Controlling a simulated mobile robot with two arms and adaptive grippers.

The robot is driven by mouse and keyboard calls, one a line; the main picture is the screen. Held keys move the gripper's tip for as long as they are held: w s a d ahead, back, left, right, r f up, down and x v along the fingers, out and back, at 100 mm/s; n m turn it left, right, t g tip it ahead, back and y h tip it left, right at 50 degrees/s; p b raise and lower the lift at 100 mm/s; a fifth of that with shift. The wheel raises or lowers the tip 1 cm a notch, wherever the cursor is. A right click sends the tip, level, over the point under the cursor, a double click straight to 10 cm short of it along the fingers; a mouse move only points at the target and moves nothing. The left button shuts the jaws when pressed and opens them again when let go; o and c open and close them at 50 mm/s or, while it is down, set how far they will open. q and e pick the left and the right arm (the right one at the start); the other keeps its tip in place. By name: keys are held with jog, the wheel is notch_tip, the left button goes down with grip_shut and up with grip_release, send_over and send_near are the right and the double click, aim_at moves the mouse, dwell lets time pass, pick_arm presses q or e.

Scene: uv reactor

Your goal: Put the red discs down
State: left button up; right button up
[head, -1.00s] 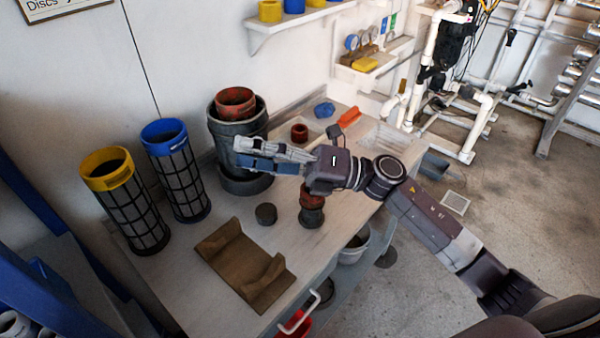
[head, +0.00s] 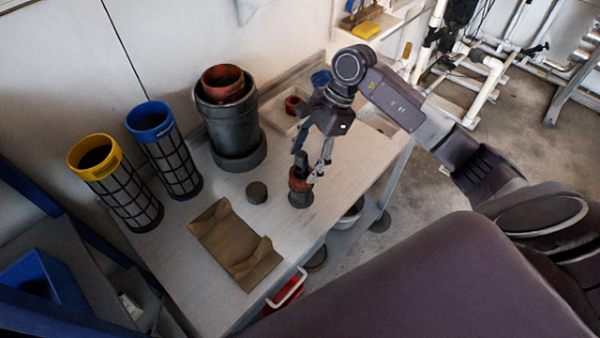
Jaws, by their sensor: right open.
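A small red piece (head: 299,183) sits on a dark round base (head: 299,199) on the bench, with a dark upright part (head: 301,160) on top. I cannot tell whether it is made of separate discs. My right gripper (head: 308,163) points down, open, with its fingers around or just beside the dark upright part; contact is unclear. A red ring (head: 293,105) lies in a pale tray at the back of the bench. A red cup-like piece (head: 223,82) sits in the mouth of a large grey cylinder (head: 232,130). My left gripper is out of view.
A yellow-topped mesh cylinder (head: 120,190) and a blue-topped one (head: 170,155) stand at the left. A brown cradle (head: 235,245) and a small dark disc (head: 257,192) lie on the bench (head: 215,285). The front left of the bench is bare.

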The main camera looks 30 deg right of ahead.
aim_at(301, 174)
jog(key=p+x, duration=0.1)
jog(key=x, duration=0.1)
jog(key=p+x, duration=0.1)
jog(key=x, duration=0.1)
jog(key=shift+s+d+f, duration=0.1)
jog(key=shift+s+f, duration=0.05)
jog(key=shift+s, duration=0.1)
jog(key=shift+f, duration=0.25)
jog(key=shift+w, duration=0.1)
jog(key=shift+c, duration=0.7)
jog(key=c, duration=1.2)
jog(key=shift+r, duration=0.1)
